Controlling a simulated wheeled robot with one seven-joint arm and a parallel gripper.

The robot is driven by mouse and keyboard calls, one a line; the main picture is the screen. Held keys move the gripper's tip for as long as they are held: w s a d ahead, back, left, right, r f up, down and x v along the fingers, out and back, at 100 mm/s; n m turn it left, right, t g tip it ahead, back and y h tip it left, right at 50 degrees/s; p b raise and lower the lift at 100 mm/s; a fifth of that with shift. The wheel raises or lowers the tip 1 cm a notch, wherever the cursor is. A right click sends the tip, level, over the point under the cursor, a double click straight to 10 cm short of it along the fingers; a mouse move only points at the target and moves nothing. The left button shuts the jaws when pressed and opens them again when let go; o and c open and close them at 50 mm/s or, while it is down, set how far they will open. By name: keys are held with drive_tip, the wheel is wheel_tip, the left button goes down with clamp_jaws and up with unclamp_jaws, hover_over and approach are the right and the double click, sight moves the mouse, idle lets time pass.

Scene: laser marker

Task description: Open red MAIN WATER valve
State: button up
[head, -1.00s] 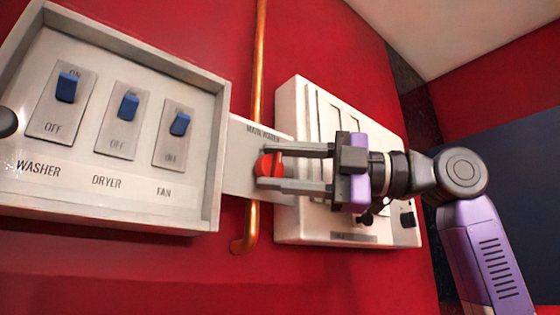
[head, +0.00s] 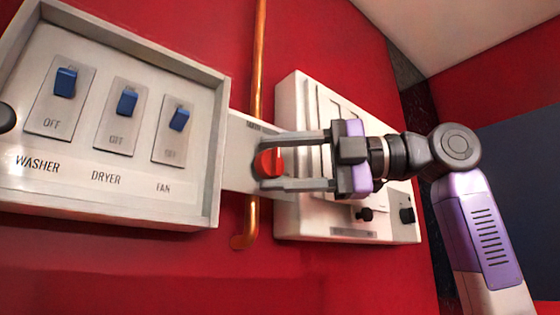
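The red valve handle (head: 268,163) sits on a pale plate (head: 238,178) on the wall, in front of a copper pipe. The label at the top of the plate is mostly covered by my upper finger. My gripper (head: 262,163) reaches in from the right with its two fingers apart, one above and one below the red handle. The handle lies between the fingers near their tips. A gap shows between the handle and the lower finger; whether the upper finger touches it I cannot tell.
A framed switch panel (head: 212,190) with blue WASHER, DRYER and FAN switches stands left of the plate. The copper pipe (head: 258,60) runs vertically behind. A white box (head: 290,225) with dark knobs is mounted behind my gripper. The red wall below is clear.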

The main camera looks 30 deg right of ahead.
drive_tip(key=shift+o, duration=0.5)
drive_tip(key=b+v, duration=0.2)
drive_tip(key=v, duration=0.5)
drive_tip(key=shift+s+d, duration=0.25)
drive_tip(key=shift+d, duration=0.1)
